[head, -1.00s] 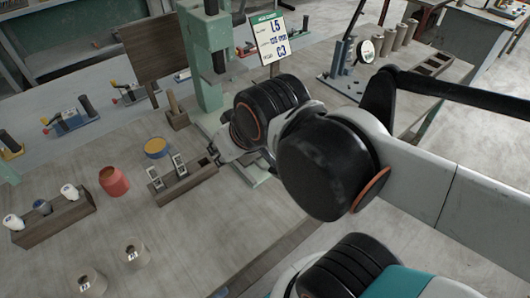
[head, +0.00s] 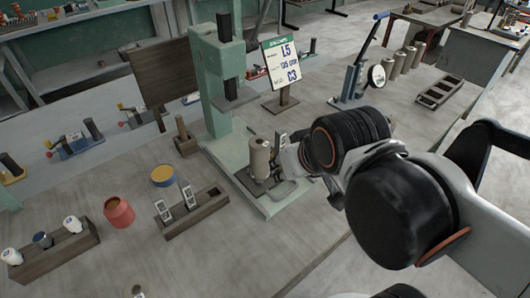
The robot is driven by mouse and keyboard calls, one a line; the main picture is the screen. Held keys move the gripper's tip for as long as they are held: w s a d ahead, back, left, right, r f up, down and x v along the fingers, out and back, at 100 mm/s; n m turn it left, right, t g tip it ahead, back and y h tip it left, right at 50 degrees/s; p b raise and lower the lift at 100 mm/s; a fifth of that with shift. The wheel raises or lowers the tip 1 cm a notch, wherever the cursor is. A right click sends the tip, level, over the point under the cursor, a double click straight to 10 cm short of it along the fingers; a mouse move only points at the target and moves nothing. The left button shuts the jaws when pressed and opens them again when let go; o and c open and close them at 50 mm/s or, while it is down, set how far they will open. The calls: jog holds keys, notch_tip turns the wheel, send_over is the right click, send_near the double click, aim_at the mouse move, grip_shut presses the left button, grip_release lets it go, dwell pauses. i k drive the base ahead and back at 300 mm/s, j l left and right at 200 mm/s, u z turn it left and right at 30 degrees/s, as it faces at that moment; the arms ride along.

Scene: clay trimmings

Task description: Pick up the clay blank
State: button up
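A tan-grey clay cylinder (head: 260,157), which looks like a clay blank, stands upright at the base of the green press (head: 222,110). My gripper (head: 282,165) is just to the right of this cylinder, low over the press base. Its dark fingers are small and partly hidden by my wrist, so I cannot tell whether they touch the cylinder or are open. A small pale-and-dark piece shows above the gripper; I cannot tell whether it is held. Several similar cylinders (head: 400,62) stand in a row on the table at the right back.
A dark rack (head: 208,209) holds two labelled upright pieces. A red pot (head: 118,211), a yellow-topped pot (head: 163,176) and a rack of bottles (head: 70,252) stand to the left. A sign (head: 283,65) and a lever tool (head: 352,80) stand behind.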

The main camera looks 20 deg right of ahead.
aim_at(259, 145)
jog(key=k+l+u, duration=0.3)
jog(key=k+l, duration=0.15)
jog(key=k+l+u, duration=0.3)
jog(key=k+l, duration=0.25)
